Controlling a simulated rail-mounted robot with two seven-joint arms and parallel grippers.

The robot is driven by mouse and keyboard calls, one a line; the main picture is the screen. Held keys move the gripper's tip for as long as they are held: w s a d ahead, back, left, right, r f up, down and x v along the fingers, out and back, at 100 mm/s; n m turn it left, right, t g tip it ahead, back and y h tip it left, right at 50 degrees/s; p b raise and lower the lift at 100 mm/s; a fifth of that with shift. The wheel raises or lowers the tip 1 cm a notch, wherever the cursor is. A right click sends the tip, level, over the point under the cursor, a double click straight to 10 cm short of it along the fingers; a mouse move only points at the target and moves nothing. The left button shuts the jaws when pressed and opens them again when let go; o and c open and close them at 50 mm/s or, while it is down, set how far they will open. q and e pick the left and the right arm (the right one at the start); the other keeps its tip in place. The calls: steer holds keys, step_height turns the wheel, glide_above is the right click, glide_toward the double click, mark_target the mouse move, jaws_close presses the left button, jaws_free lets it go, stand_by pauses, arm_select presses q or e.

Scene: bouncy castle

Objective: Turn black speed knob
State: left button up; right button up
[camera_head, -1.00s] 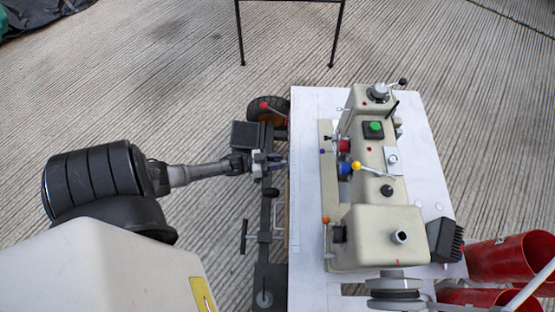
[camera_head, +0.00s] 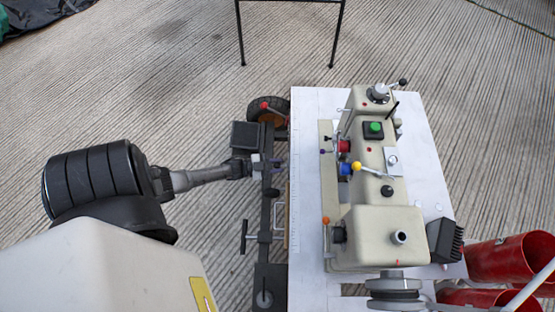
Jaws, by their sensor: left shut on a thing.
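A beige machine (camera_head: 380,235) stands on a white board. A round black knob (camera_head: 387,191) sits on its top, near the yellow-tipped lever. Which knob is the speed knob I cannot tell for sure. My left gripper (camera_head: 268,165) is left of the machine, over the dark bar, and apart from the black knob. It is shut on a small part at the dark bar; the part is too small and covered to make out. My right gripper is not in view.
The white board (camera_head: 310,280) carries the machine. A yellow-tipped lever (camera_head: 357,167), a green button (camera_head: 375,127) and a dial (camera_head: 378,92) are on the machine. The dark bar (camera_head: 266,215) runs along its left. Red tubes (camera_head: 510,258) lie at the right. A black frame (camera_head: 290,4) stands behind.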

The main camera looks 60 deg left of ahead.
arm_select(q)
steer(key=o, duration=0.9)
steer(key=shift+s, duration=0.1)
steer(key=shift+s+a, duration=0.15)
steer(key=shift+s, duration=0.15)
steer(key=p+v, duration=0.2)
steer(key=v, duration=1.1)
steer(key=shift+p, duration=0.35)
